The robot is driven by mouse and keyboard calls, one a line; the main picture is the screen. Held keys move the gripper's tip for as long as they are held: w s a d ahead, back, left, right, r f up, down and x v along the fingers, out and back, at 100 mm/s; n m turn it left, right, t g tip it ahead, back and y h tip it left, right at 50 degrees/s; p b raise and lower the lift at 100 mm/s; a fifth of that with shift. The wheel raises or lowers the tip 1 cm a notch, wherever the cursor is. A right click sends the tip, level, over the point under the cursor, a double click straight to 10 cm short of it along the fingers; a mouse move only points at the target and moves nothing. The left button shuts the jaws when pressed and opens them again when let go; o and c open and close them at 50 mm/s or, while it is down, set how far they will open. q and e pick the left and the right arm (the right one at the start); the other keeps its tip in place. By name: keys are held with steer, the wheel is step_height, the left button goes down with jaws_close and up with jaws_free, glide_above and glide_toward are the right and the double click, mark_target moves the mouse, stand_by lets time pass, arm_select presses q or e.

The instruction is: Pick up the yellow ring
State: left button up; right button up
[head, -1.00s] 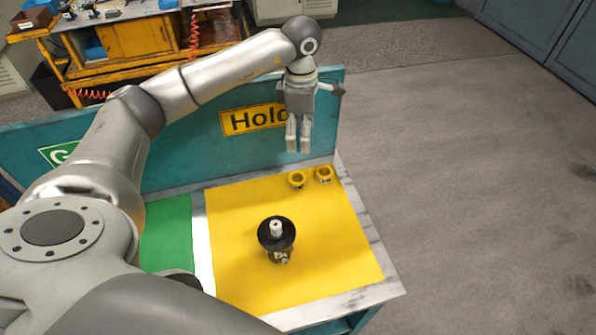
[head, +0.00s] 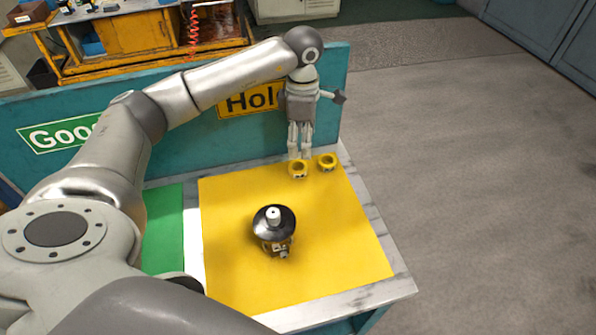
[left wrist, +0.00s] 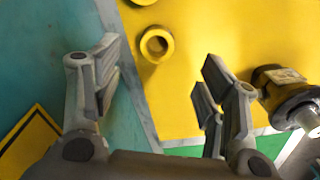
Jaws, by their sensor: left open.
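Two small yellow rings stand near the back edge of the yellow mat, a nearer ring (head: 299,174) and another ring (head: 328,165) to its right. My left gripper (head: 299,156) is open, pointing down just above and behind the nearer ring in the head view. In the left wrist view, one ring (left wrist: 146,46) lies ahead of the gap between the open fingers (left wrist: 160,80), apart from them. The other ring (left wrist: 144,2) is cut off at the top edge. My right gripper is not in view.
A motor part with a black disc and white shaft (head: 273,223) stands on the yellow mat (head: 330,235); it also shows at right in the left wrist view (left wrist: 284,88). A teal panel (head: 190,140) with signs stands behind the table, close to my gripper. A green mat (head: 165,225) lies left.

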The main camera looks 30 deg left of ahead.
arm_select(q)
glide_above(300, 165)
steer(key=s+d, duration=0.1)
steer(key=f, duration=0.4)
steer(key=shift+s+d+f, duration=0.15)
steer(key=shift+s+f, duration=0.05)
steer(key=f, duration=0.1)
steer(key=f+p, duration=0.1)
steer(key=f, duration=0.1)
steer(key=f+p, duration=0.1)
steer(key=f, duration=0.1)
steer(key=shift+a, duration=0.25)
steer(key=shift+f, duration=0.2)
steer(key=c, duration=0.8)
